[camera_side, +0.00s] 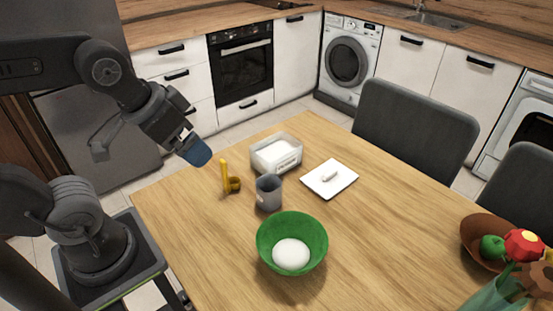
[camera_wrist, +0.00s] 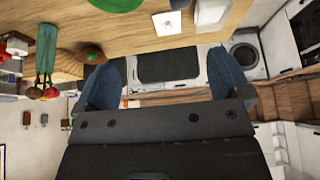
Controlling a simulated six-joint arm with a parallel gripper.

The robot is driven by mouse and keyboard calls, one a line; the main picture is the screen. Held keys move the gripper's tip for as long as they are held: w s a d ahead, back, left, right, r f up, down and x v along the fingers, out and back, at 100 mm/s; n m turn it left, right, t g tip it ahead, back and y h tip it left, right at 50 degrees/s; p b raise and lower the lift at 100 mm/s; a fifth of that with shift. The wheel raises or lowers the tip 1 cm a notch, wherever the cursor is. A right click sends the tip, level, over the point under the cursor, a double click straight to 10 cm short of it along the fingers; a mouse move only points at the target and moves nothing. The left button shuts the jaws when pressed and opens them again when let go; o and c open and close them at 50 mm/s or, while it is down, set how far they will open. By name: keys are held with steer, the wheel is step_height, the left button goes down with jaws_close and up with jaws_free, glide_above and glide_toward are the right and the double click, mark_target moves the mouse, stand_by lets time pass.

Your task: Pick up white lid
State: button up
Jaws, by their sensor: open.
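The white lid (camera_side: 330,178) is a flat square with a small raised handle. It lies on the wooden table, right of a whitish open container (camera_side: 277,154). In the wrist view the lid (camera_wrist: 168,22) is near the top edge, with the container (camera_wrist: 211,12) beside it. My gripper (camera_side: 196,151) has blue fingers and is raised near the table's far left edge, well apart from the lid. The wrist view shows my gripper (camera_wrist: 166,82) with its two fingers wide apart and nothing held between them.
A grey cup (camera_side: 269,192) stands in front of the container, and a small yellow object (camera_side: 229,179) is to its left. A green bowl (camera_side: 292,243) with a white round thing stands nearer. A brown fruit bowl (camera_side: 478,231) and flowers (camera_side: 523,246) are at right. Chairs (camera_side: 416,127) border the table.

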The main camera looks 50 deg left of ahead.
stand_by(0.6)
steer(key=w+r+n+g, duration=0.1)
steer(key=w+r+n, duration=0.35)
steer(key=w, duration=0.75)
steer(key=n+g, duration=0.5)
steer(key=n, duration=0.9)
glide_above(331, 172)
steer(key=shift+m, duration=0.25)
steer(key=f, duration=2)
steer(key=s+f, duration=0.1)
steer(key=f, duration=1)
steer(key=shift+a, duration=0.1)
steer(key=shift+w+f, duration=0.25)
steer(key=shift+f, duration=1.2)
steer(key=shift+w+f, duration=0.2)
steer(key=shift+f, duration=1.2)
